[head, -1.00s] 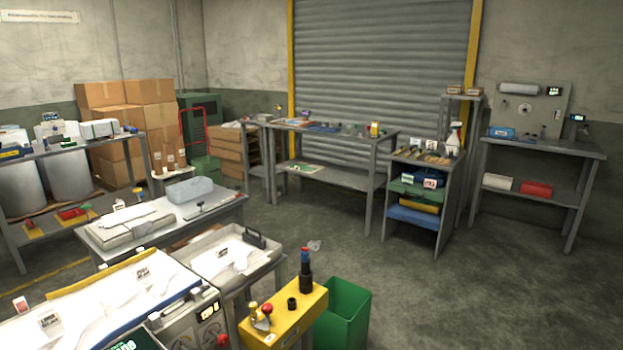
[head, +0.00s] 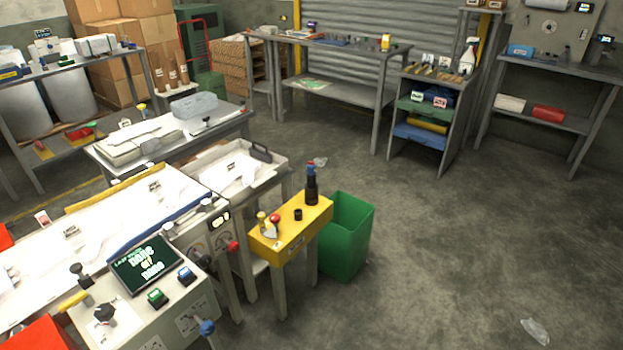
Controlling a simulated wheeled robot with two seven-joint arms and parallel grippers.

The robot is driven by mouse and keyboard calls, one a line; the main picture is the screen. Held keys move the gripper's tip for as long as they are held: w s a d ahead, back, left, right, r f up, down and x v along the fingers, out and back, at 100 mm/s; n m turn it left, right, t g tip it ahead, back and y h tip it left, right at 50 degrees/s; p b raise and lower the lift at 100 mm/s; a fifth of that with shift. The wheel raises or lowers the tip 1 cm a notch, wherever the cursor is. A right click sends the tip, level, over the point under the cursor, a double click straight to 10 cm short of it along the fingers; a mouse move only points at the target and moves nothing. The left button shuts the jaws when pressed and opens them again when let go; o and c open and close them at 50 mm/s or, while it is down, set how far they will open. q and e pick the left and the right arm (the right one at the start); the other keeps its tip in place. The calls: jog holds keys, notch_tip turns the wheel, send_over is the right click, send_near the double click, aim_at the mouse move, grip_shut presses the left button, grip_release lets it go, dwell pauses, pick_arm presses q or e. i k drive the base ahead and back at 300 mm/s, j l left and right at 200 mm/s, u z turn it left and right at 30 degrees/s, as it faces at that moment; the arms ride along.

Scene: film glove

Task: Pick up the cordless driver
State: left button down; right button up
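I cannot pick out the cordless driver for certain. A dark upright tool (head: 311,185) with a blue and red top stands on the yellow stand (head: 262,246) near the middle of the head view. It may be the driver, but it is too small to tell. A short black cup-like piece (head: 298,214) and a red knob (head: 275,218) are beside it on the same stand. Neither of my grippers is in view.
A green bin (head: 345,240) stands against the right of the yellow stand. A machine with a dark screen (head: 146,264) fills the lower left. A workbench (head: 335,95) and shelf unit stand at the back. The floor (head: 450,250) on the right is mostly clear, with a crumpled clear scrap (head: 535,330).

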aim_at(310, 169)
jog(key=u, duration=1.95)
jog(key=l+z, duration=0.4)
jog(key=i+l+z, duration=0.15)
jog(key=l+z, duration=0.25)
jog(key=i+l+z, duration=0.2)
jog(key=l+z, duration=0.25)
jog(key=i+l+z, duration=0.2)
jog(key=l+z, duration=0.2)
jog(key=i+l+z, duration=0.55)
jog(key=z, duration=0.25)
jog(key=i+l+z, duration=0.15)
jog(key=i+z, duration=0.3)
jog(key=i+l+z, duration=0.2)
jog(key=i, duration=1.5)
jog(key=i+j+u, duration=0.15)
jog(key=i+u, duration=1.05)
jog(key=i+l+u, duration=0.25)
jog(key=u, duration=0.15)
jog(key=i+j+u, duration=0.3)
jog(key=i+u, duration=0.6)
jog(key=i, duration=0.2)
jog(key=i+l+u, duration=0.1)
jog(key=i+u, duration=0.35)
jog(key=i, duration=0.1)
